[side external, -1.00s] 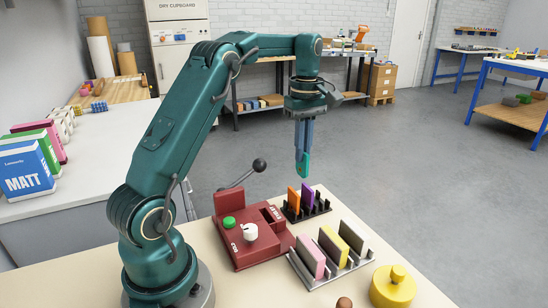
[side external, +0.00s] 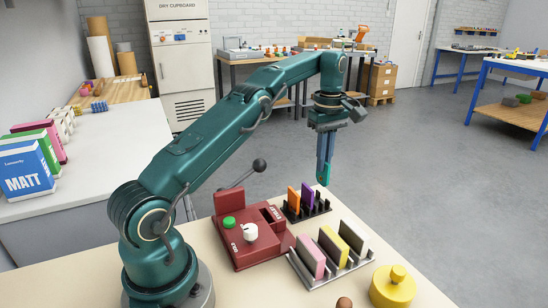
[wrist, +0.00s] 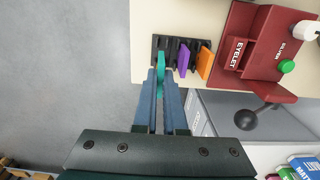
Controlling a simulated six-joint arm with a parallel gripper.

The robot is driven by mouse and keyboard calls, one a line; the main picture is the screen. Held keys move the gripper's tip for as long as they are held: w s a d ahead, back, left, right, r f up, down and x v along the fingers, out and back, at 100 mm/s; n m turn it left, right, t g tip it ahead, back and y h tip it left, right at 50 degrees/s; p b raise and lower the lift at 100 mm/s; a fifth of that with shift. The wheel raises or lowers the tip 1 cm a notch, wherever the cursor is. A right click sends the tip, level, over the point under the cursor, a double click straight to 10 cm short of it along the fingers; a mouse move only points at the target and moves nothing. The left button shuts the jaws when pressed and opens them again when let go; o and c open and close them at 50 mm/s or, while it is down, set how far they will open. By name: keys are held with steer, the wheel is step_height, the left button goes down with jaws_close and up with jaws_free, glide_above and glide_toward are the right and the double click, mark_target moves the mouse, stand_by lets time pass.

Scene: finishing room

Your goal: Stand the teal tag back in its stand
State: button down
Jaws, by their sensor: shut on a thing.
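My gripper (side external: 324,182) is shut on the teal tag (side external: 323,174), which hangs between the fingertips, mostly covered by them in the side view. In the wrist view my gripper (wrist: 161,80) holds the teal tag (wrist: 161,66) edge-on. The black slotted stand (side external: 321,209) is on the bench below and slightly left of the gripper in the side view. An orange tag (side external: 293,200) and a purple tag (side external: 307,194) stand upright in it. In the wrist view the teal tag overlaps the left part of the stand (wrist: 158,41), left of the purple tag (wrist: 183,58); the height gap cannot be told there.
A red eyelet machine (side external: 262,250) with a black-knobbed lever (side external: 260,165) stands left of the stand. A grey rack (side external: 341,272) holds pink, yellow and white panels in front. A yellow knobbed weight (side external: 393,289) is at right. The space above the stand is clear.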

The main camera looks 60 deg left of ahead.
mark_target(322, 181)
step_height(322, 181, down, 2)
steer(key=shift+s, duration=0.15)
steer(key=shift+f, duration=1.35)
steer(key=shift+f, duration=0.6)
steer(key=c, duration=1.3)
jaws_free()
steer(key=shift+o, duration=0.2)
